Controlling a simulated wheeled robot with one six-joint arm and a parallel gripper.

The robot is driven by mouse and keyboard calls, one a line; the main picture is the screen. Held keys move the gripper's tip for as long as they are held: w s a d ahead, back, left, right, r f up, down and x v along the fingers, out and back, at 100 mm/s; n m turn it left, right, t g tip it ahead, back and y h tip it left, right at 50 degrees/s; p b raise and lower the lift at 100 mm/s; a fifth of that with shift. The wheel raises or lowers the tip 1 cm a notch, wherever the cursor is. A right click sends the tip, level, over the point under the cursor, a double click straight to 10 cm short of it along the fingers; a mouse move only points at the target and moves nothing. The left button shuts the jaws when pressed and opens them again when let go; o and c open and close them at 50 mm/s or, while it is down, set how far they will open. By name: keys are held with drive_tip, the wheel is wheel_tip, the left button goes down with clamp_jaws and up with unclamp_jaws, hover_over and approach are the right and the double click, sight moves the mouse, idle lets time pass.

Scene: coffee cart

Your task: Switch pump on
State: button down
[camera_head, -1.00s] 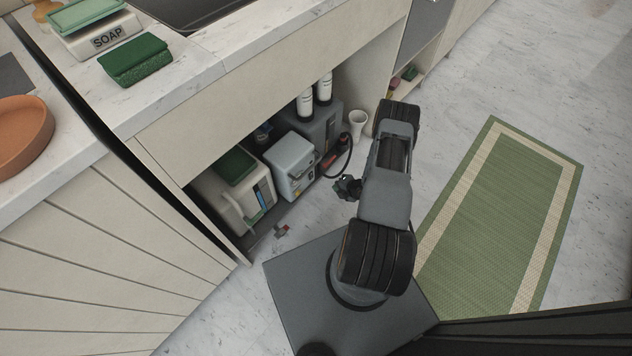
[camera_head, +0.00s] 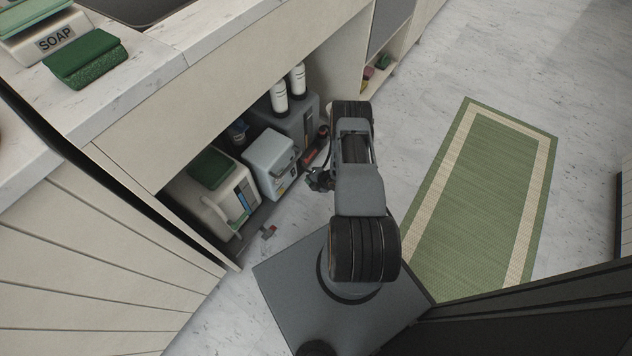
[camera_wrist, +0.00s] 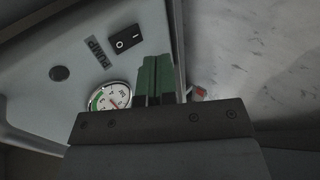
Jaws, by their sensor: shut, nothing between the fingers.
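In the wrist view a grey panel carries a black rocker switch (camera_wrist: 126,40) marked O and I, beside a PUMP label (camera_wrist: 95,52). I cannot tell which side of the rocker is pressed. My gripper shows in the wrist view with its green fingers (camera_wrist: 155,80) together and empty. The fingertips are below and right of the switch, apart from it in the picture. In the head view my gripper (camera_head: 318,180) is small and dark at the open cabinet, right of the light grey box (camera_head: 270,160). The switch does not show there.
A pressure gauge (camera_wrist: 108,97) and a dark round knob (camera_wrist: 60,73) are on the panel. The cabinet also holds a white canister (camera_head: 222,200), a darker grey unit (camera_head: 300,122) and white bottles (camera_head: 279,97). A small red-and-grey piece (camera_head: 268,232) lies on the floor.

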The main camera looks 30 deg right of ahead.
sight(293, 172)
drive_tip(key=w+a+f+b, duration=0.2)
drive_tip(key=w, duration=0.3)
drive_tip(key=shift+w+a+f, duration=0.2)
drive_tip(key=shift+w+a, duration=0.05)
drive_tip(key=shift+a, duration=0.1)
drive_tip(key=shift+w, duration=0.1)
idle(0.4)
drive_tip(key=shift+r, duration=0.1)
